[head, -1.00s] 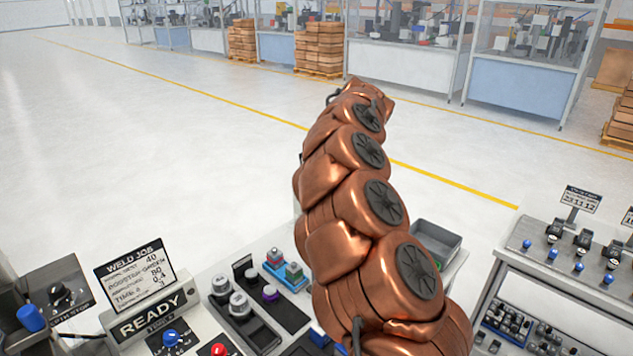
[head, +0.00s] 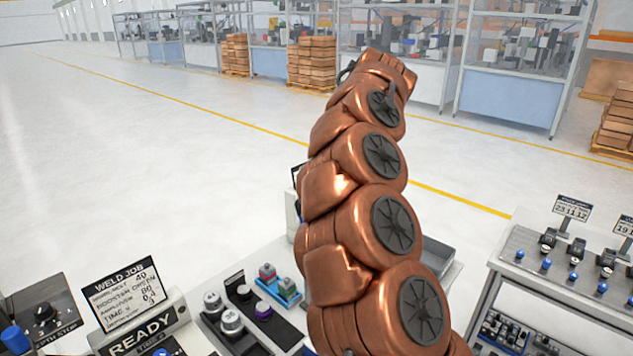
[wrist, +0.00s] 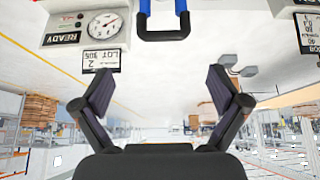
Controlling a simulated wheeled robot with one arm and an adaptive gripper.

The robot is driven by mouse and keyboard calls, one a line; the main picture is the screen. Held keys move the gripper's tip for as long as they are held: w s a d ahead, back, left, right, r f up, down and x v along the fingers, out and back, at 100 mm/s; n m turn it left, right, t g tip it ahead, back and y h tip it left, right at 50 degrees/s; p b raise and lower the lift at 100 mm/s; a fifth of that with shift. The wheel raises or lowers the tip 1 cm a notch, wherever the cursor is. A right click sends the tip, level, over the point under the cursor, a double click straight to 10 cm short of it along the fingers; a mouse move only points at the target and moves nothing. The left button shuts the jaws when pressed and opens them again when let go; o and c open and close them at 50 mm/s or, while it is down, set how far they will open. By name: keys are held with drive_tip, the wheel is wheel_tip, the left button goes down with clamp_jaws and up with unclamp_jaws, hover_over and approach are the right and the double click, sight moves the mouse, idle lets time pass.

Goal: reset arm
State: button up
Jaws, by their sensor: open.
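The wrist picture appears upside down, with the floor and shelving low in the frame.
A bench with a READY sign (head: 143,335), a WELD JOB card (head: 121,291) and a blue tray (head: 278,292) lies below left of my arm. A second bench (head: 520,262) with labelled parts stands right. Open floor lies beyond.

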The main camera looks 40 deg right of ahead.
drive_tip(key=shift+s+d+r, duration=0.1)
drive_tip(key=shift+s+r, duration=0.25)
drive_tip(key=shift+r, duration=0.3)
